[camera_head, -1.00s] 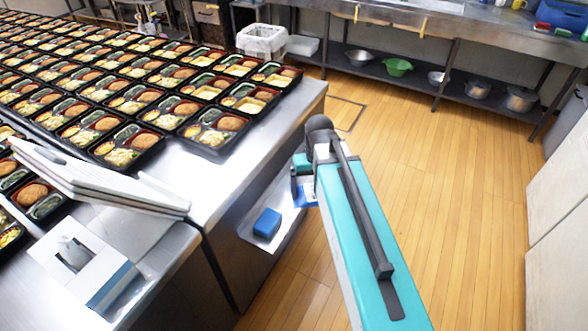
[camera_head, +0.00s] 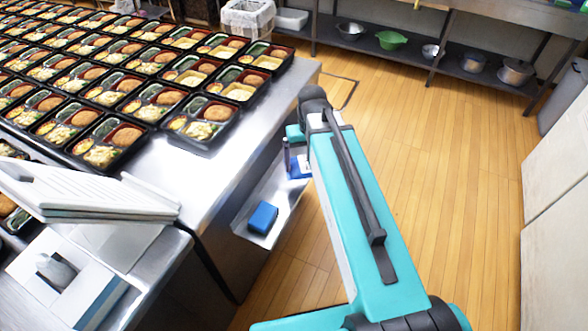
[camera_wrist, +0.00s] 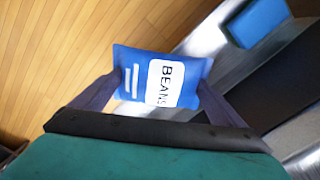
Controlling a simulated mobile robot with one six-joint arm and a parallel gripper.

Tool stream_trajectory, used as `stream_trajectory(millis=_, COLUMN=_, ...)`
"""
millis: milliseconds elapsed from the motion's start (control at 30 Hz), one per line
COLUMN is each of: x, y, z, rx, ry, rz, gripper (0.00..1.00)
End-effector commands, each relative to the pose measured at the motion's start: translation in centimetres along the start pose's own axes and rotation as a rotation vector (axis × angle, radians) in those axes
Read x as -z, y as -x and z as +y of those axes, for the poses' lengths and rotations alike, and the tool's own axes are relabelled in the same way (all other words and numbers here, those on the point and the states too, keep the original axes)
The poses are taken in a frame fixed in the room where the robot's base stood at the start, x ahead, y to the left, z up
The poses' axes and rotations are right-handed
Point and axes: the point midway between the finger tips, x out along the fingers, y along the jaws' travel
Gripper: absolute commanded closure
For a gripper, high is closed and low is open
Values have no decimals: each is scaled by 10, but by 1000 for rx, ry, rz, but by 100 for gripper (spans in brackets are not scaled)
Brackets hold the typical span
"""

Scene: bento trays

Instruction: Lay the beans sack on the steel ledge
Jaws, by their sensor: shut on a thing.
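The blue beans sack (camera_wrist: 135,62), with a white label reading BEANS, sits between the two dark fingers of my gripper (camera_wrist: 160,85) in the wrist view. My gripper is shut on it. In the head view, the sack (camera_head: 300,166) shows only in part as a blue and white patch beside my gripper (camera_head: 291,158), partly hidden by my arm. The steel ledge (camera_head: 284,192) juts from the side of the steel counter, low and beside the sack. It also shows in the wrist view (camera_wrist: 207,42). I cannot tell the sack's height above it.
A blue block (camera_head: 263,217) lies on the near part of the ledge, also seen in the wrist view (camera_wrist: 258,22). White folded lids or boards (camera_head: 90,195) stand at the left. The wooden floor right of my arm is clear.

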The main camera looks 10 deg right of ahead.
Motion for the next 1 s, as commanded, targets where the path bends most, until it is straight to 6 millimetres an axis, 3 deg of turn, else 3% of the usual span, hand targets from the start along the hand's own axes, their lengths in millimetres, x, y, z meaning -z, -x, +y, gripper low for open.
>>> stream_trajectory(millis=367, x=-2, y=-2, z=-4, rx=0, ry=-149, rz=1, gripper=40)
stream_trajectory(millis=1000, x=-14, y=0, z=-14, rx=1, ry=-852, rz=1, gripper=40)
